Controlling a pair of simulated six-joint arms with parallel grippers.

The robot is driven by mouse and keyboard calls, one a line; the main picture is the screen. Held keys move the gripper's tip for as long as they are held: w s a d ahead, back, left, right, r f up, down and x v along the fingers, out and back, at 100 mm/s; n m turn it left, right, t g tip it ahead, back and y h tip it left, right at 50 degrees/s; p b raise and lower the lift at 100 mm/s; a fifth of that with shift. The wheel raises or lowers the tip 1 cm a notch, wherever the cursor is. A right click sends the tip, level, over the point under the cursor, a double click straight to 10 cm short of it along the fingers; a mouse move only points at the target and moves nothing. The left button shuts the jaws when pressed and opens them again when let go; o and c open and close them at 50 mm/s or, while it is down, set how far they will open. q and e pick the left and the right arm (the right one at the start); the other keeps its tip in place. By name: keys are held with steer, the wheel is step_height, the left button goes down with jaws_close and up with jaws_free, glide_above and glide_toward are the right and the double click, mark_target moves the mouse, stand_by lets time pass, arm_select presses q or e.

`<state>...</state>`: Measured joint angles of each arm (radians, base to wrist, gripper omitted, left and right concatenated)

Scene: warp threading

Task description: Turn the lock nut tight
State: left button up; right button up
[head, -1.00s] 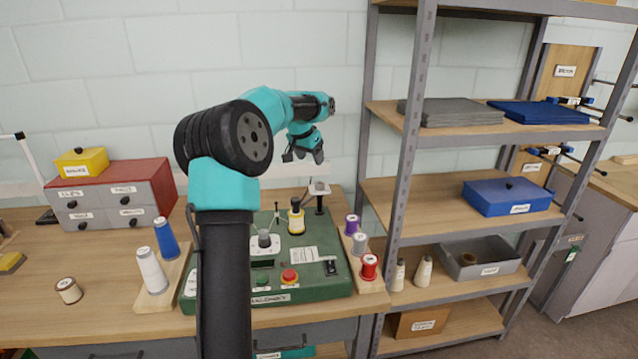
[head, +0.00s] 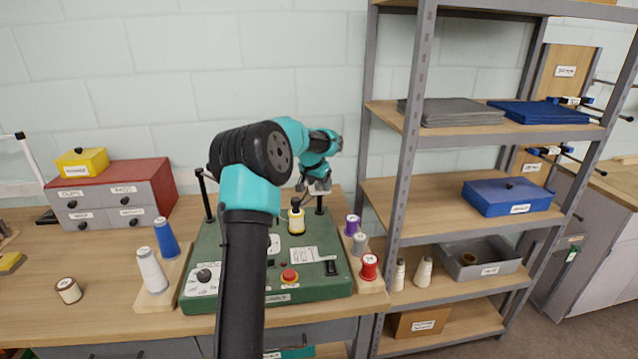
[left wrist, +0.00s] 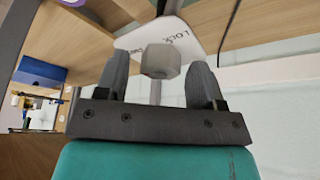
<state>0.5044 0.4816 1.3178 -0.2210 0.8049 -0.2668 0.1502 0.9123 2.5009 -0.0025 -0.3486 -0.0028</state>
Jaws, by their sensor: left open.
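The lock nut (left wrist: 160,58) is a pale grey nut on a thin post, in front of a white plate (left wrist: 180,38) lettered "LOCK". My left gripper (left wrist: 158,66) is open, with one finger on each side of the nut and gaps between. In the head view the left gripper (head: 316,182) is at the white plate on top of the right rear post (head: 320,206) of the green machine (head: 310,293). There the gripper hides the nut. My right gripper is not in view.
Purple (head: 352,225), grey and red spools stand on a board at the right. The grey shelf upright (head: 408,180) is close on the right. My left arm hides part of the machine.

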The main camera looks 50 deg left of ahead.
arm_select(q)
steer(key=shift+c, duration=0.3)
steer(key=c, duration=0.9)
steer(key=shift+o, duration=0.2)
steer(key=shift+m, duration=0.5)
steer(key=m+h, duration=0.2)
steer(key=m, duration=0.2)
steer(key=shift+a+m, duration=0.1)
steer(key=shift+m, duration=0.2)
steer(key=m+h, duration=0.1)
steer(key=m, duration=0.1)
steer(key=m+g+h, duration=0.1)
steer(key=m, duration=0.2)
steer(key=m+g, duration=0.1)
steer(key=m, duration=0.2)
steer(key=m+g+h, duration=0.1)
steer(key=m, duration=0.2)
steer(key=shift+w+m, duration=0.15)
steer(key=shift+m, duration=0.25)
steer(key=m+g, duration=0.2)
steer(key=m, duration=0.2)
steer(key=shift+m, duration=0.4)
steer(key=shift+a, duration=0.1)
